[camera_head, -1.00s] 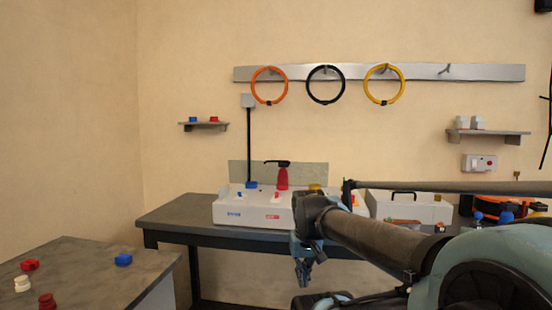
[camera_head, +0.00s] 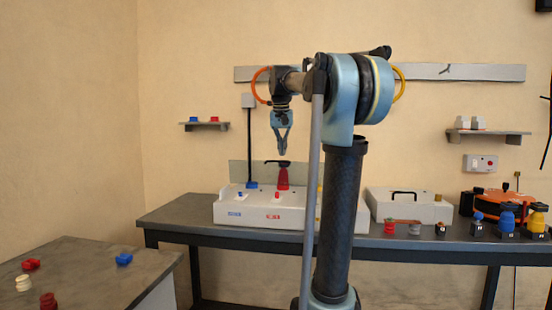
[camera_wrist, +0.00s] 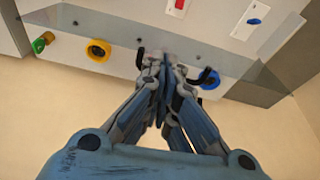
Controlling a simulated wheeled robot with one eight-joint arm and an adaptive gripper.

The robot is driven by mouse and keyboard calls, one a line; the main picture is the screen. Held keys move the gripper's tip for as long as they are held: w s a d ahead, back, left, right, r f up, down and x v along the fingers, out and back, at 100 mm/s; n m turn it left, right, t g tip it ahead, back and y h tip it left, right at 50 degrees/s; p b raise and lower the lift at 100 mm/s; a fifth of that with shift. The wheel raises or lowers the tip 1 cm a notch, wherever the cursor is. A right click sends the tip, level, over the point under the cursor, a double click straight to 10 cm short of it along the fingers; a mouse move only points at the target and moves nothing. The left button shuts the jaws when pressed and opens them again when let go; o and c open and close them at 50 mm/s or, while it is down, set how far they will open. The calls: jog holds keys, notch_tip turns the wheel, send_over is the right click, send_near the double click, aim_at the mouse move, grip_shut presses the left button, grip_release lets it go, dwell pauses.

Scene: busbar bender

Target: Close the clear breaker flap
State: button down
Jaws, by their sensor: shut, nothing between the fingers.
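The clear flap (camera_head: 240,172) looks like a greyish see-through panel standing upright along the back of the white breaker box (camera_head: 226,210). In the wrist view the clear flap (camera_wrist: 272,82) spans the box's lower edge as a see-through strip. The box carries a blue switch (camera_head: 241,195) and a red switch (camera_head: 277,195); both also show in the wrist view. My gripper (camera_head: 282,152) is shut and empty, pointing down above the back of the box, near the flap's top edge. In the wrist view my gripper (camera_wrist: 163,62) hides part of the strip.
A red fitting with a black lever (camera_head: 283,178) stands at the back of the box, below my gripper. A yellow round fitting (camera_wrist: 98,50) shows in the wrist view. A white case (camera_head: 425,208) stands right of the box.

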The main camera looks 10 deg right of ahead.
jog(key=w+r, duration=0.5)
jog(key=w, duration=0.3)
jog(key=w+a+x, duration=0.1)
jog(key=x, duration=0.9)
jog(key=shift+s+a+r+m, duration=0.15)
jog(key=shift+s+a, duration=0.05)
jog(key=shift+s, duration=0.4)
jog(key=shift+s+a+r+m, duration=0.1)
jog(key=shift+s+a, duration=0.05)
jog(key=shift+s, duration=0.4)
jog(key=shift+s+a+r+m, duration=0.15)
jog(key=shift+s+a, duration=0.05)
jog(key=shift+s, duration=0.4)
jog(key=shift+s, duration=0.15)
jog(key=shift+s+r+t, duration=0.1)
jog(key=shift+s+t, duration=0.1)
jog(key=shift+t, duration=0.3)
